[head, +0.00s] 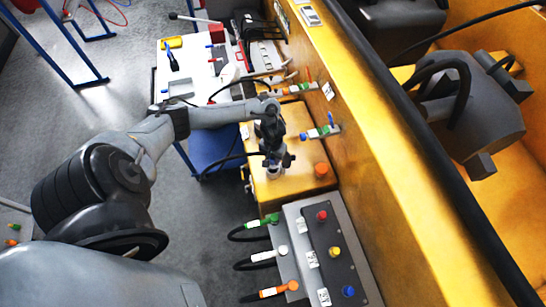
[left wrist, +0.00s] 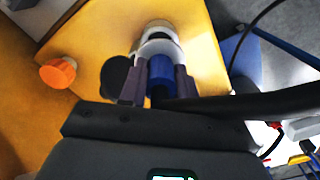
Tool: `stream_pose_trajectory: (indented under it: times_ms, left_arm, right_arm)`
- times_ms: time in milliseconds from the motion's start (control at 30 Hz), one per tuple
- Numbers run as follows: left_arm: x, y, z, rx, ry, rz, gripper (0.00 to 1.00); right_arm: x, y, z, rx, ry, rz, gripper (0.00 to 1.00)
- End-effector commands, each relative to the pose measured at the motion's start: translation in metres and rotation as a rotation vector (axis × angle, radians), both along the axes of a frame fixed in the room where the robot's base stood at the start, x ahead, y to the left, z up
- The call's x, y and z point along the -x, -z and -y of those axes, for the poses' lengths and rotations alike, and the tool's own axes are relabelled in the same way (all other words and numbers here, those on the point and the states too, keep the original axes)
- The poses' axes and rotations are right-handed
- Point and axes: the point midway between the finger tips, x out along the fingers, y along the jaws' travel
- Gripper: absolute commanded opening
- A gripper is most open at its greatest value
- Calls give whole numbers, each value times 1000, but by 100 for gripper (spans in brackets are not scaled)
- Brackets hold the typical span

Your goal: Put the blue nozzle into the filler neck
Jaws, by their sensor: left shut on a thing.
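My left gripper (head: 272,158) reaches down over the yellow tank top in the head view. In the left wrist view its two fingers (left wrist: 160,85) are closed on the blue nozzle (left wrist: 161,72), one on each side. The pale metal filler neck (left wrist: 158,30) is straight beyond the nozzle in that view, and its lower part shows under the gripper in the head view (head: 273,173). The nozzle's far end meets or overlaps the neck's ring; I cannot tell how deep it sits. A dark round cap (left wrist: 117,75) is beside the neck. My right gripper is not in view.
An orange cap (head: 321,170) stands on the tank top to the right. A grey control box (head: 325,250) with colored buttons and plugs is nearer. A yellow wall (head: 370,140) rises along the right. A white table (head: 190,75) with tools lies beyond. A black hose runs from the gripper.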

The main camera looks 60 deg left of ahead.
Motion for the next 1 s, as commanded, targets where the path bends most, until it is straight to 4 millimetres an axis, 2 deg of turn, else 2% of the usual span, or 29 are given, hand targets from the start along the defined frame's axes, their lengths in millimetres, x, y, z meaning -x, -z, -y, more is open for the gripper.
stream_pose_trajectory:
  times_ms: [1000]
  left_arm:
    - [0, 0, 0, -1, 0, 1, 0]
  right_arm:
    - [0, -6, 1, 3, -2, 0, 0]
